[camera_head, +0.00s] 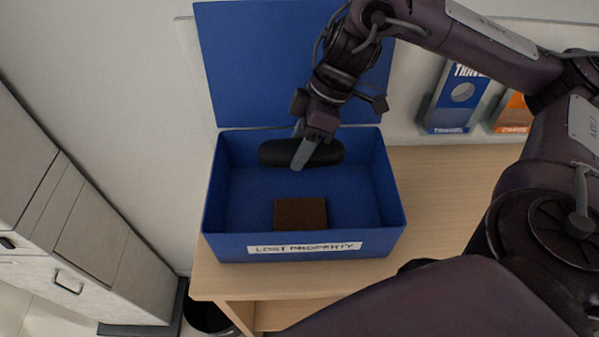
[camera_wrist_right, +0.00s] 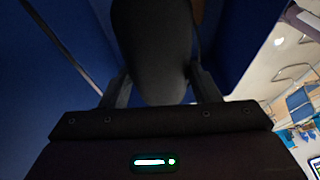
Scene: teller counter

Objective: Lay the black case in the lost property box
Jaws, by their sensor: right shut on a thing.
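The black case (camera_head: 273,153) is a long rounded dark case, held level across the back part of the lost property box. My right gripper (camera_head: 305,153) is shut on its middle. In the right wrist view the black case (camera_wrist_right: 152,50) lies between the two fingers of my right gripper (camera_wrist_right: 155,88). The lost property box (camera_head: 225,247) is blue and open, with a white label on its front and its lid standing up behind. The case is over or inside the box opening; whether it touches the floor or back wall I cannot tell. My left gripper is not in view.
A brown wallet-like item (camera_head: 300,213) lies on the box floor near the front wall. A blue leaflet holder (camera_head: 450,100) and an orange one (camera_head: 514,113) stand to the right on the wooden counter (camera_head: 425,190). Grey drawers (camera_head: 80,230) stand at the left.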

